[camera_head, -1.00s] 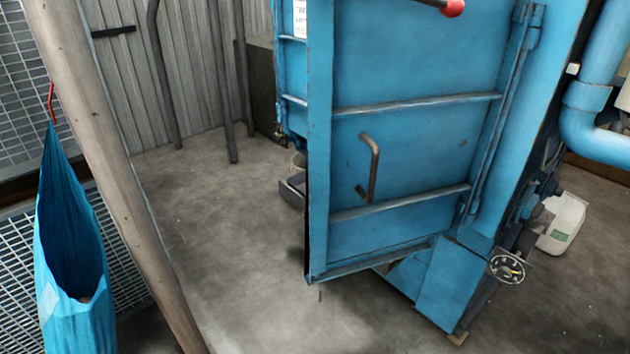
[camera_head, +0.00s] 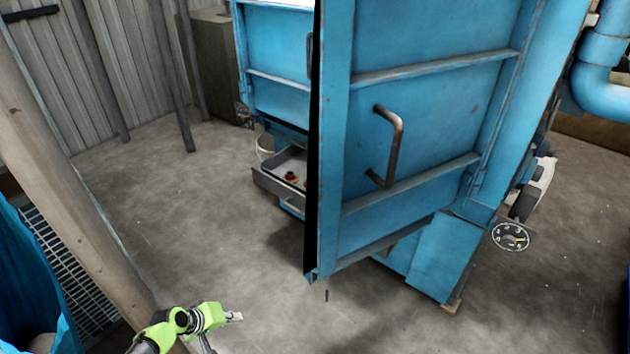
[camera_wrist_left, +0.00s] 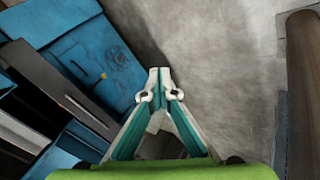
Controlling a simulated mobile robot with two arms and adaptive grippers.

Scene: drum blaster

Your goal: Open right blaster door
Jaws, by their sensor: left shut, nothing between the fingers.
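The right blaster door (camera_head: 430,120) is a large blue panel with horizontal ribs in the head view. A bent brown metal handle (camera_head: 393,148) is on its left half. A black strip runs down the door's left edge; I cannot tell how far the door stands open. My left gripper (camera_head: 236,316) is low in the head view, left of and apart from the door and handle. In the left wrist view its fingertips (camera_wrist_left: 158,80) meet and hold nothing, above the concrete floor. My right gripper is out of view.
Another blue door (camera_head: 275,45) with a handle and a grey tray (camera_head: 285,178) are behind the right door's left edge. A wooden post (camera_head: 65,170) and a blue bag (camera_head: 25,285) are at the left. Bare floor (camera_head: 190,230) lies between.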

